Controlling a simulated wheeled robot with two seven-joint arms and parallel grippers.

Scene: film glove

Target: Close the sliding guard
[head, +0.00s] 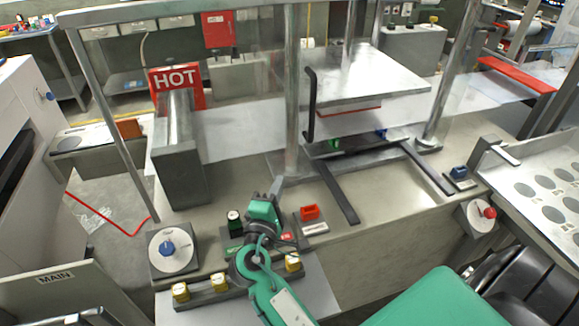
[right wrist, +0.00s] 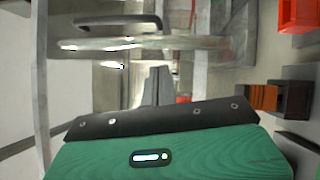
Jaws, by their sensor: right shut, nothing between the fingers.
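The sliding guard appears to be the clear panel with a tall black handle (head: 311,105), standing in front of the press plate. Its edges are hard to make out. A dark crossbar (head: 350,146) lies below it, at the far end of two dark rails (head: 337,192) that run bare toward me. My right gripper (head: 278,187) is shut and empty above the front of the bench, left of and nearer than the handle, apart from it. In the right wrist view a dark handle (right wrist: 118,20) shows at the top, beyond the green gripper body. My left gripper is not in view.
Metal posts (head: 292,90) rise from the bench. A HOT sign (head: 175,79) stands at left. The bench (head: 390,200) between the rails is clear.

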